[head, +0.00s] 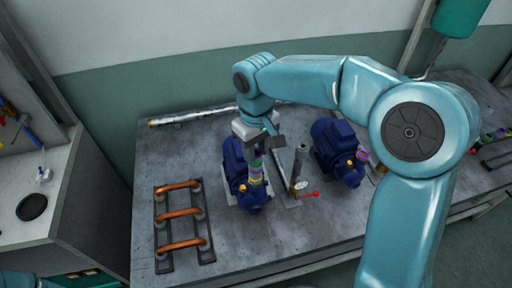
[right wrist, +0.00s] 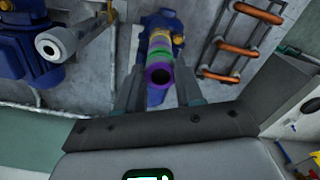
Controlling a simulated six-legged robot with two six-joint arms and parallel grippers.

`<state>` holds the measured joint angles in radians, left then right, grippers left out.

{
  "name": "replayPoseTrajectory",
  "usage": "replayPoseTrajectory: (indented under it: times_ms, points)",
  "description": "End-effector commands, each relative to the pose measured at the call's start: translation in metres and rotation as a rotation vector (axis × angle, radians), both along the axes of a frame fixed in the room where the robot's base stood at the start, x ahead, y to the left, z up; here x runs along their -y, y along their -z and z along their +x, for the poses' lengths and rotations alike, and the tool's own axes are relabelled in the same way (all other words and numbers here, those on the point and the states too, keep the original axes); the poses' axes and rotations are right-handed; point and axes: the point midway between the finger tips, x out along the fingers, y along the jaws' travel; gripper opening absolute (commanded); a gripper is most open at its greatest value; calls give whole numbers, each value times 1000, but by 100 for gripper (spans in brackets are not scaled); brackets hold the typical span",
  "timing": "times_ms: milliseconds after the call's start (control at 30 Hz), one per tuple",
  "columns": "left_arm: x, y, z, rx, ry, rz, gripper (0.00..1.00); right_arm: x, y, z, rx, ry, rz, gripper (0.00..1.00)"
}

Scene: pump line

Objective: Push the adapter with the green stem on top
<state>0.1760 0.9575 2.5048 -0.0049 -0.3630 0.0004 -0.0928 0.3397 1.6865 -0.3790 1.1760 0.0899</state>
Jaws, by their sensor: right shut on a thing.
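My right gripper (head: 256,146) reaches down from above over the left blue pump (head: 238,178). It is shut on a banded adapter (right wrist: 158,76) with a dark purple ring at the end nearest the wrist camera. Beyond that ring, a green band (right wrist: 159,56) and more purple line up toward the pump in the right wrist view. In the head view green and purple bands (head: 256,169) show below the jaws, over the pump. I cannot tell whether the held part touches the stack below it. My left gripper is not in view.
A grey upright post (head: 300,160) and a red-handled valve (head: 309,195) stand right of the left pump. A second blue pump (head: 336,145) is further right. A rack with copper pipes (head: 180,214) lies at left. The table front (head: 235,250) is clear.

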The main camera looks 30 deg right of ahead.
Motion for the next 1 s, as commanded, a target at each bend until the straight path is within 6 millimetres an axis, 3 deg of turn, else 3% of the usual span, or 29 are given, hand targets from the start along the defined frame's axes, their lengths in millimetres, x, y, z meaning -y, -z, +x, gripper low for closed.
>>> replayPoseTrajectory:
  times_ms: [900, 933, 1000]
  points:
    - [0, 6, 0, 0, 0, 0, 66, 0, 8, 0, 0, 0, 0, 5]
    - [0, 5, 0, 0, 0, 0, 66, 0, 8, 0, 0, 0, 0, 43]
    - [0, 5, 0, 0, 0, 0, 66, 0, 8, 0, 0, 0, 0, 65]
